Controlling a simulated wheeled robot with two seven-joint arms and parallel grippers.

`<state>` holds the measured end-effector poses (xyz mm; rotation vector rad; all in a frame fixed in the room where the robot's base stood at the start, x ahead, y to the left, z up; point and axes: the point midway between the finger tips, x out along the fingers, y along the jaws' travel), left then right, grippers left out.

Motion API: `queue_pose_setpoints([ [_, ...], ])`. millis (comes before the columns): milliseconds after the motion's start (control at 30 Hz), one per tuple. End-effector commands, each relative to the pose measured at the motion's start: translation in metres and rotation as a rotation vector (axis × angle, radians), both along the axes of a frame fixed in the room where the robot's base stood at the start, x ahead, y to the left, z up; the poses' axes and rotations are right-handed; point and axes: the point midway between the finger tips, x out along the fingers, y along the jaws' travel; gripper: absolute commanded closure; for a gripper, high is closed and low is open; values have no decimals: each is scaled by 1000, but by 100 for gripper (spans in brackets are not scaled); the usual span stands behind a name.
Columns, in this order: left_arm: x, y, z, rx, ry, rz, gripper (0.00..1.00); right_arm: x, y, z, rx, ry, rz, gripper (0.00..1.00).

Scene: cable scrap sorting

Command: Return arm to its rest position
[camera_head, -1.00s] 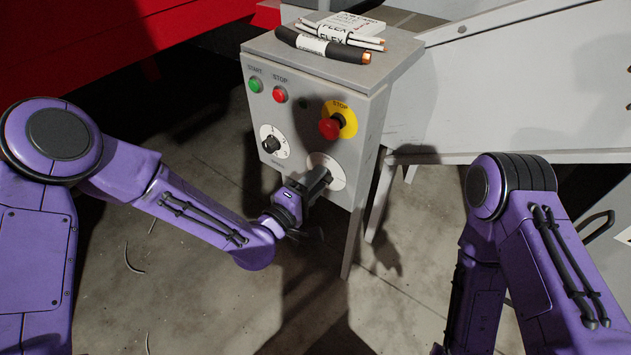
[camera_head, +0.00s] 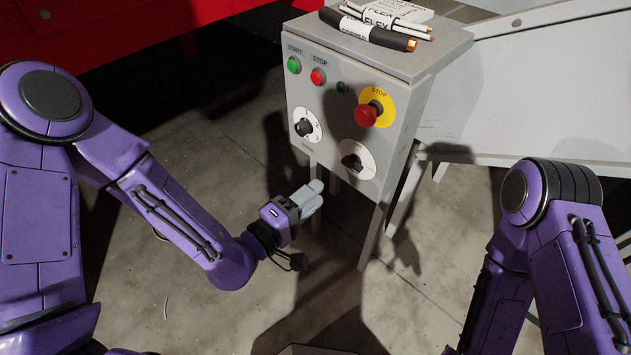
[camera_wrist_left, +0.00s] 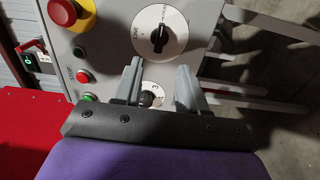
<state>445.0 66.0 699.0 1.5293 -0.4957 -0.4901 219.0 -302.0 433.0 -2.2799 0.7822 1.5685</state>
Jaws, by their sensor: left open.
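My left gripper (camera_head: 313,194) is open and empty in the head view, in front of and left of the control box's lower part, apart from it. In the left wrist view its two grey fingers (camera_wrist_left: 158,88) stand apart with nothing between them but the view of the panel behind. The grey control box (camera_head: 300,90) carries a lower right dial with a black knob (camera_head: 351,162), which also shows in the left wrist view (camera_wrist_left: 158,38). A second dial knob (camera_head: 304,127) is at left. My right arm is at the right edge; its gripper is out of view.
The box has a green start button (camera_head: 294,65), a red stop button (camera_head: 318,77) and a red emergency stop (camera_head: 368,115). Cable pieces (camera_head: 385,36) lie on top. A red structure (camera_head: 110,30) is behind left. Concrete floor (camera_head: 225,130) is open around the left forearm.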

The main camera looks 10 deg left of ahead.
Motion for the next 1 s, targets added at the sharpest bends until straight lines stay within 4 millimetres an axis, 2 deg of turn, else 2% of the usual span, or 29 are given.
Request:
queue_pose_setpoints([
  [200, 0, 0, 0, 6, -5, 0, 59, 0, 0, 0, 0, 0, 0, 57],
  [267, 0, 0, -4, 64, -19, -1, 59, 0, 0, 0, 0, 0, 0, 57],
  [333, 4, 13, -27, 211, 15, 50, 59, 0, 0, 0, 0, 0, 0, 57],
  [367, 3, 24, -45, 297, 52, 76, 59, 0, 0, 0, 0, 0, 0, 57],
  [400, -4, 40, -73, 421, 116, 101, 59, 0, 0, 0, 0, 0, 0, 57],
  [467, -21, 66, -117, 598, 232, 123, 59, 0, 0, 0, 0, 0, 0, 57],
  [500, -37, 85, -144, 706, 310, 130, 59, 0, 0, 0, 0, 0, 0, 57],
  [533, -49, 99, -161, 780, 368, 132, 59, 0, 0, 0, 0, 0, 0, 57],
  [600, -79, 128, -193, 924, 488, 129, 59, 0, 0, 0, 0, 0, 0, 57],
  [700, -121, 167, -225, 1090, 639, 119, 59, 0, 0, 0, 0, 0, 0, 57],
  [900, -201, 230, -257, 1331, 873, 101, 59, 0, 0, 0, 0, 0, 0, 57],
  [967, -229, 239, -266, 1389, 911, 46, 59, 0, 0, 0, 0, 0, 0, 57],
  [1000, -231, 237, -245, 1384, 916, 43, 59, 0, 0, 22, 1, 1, 0, 57],
])
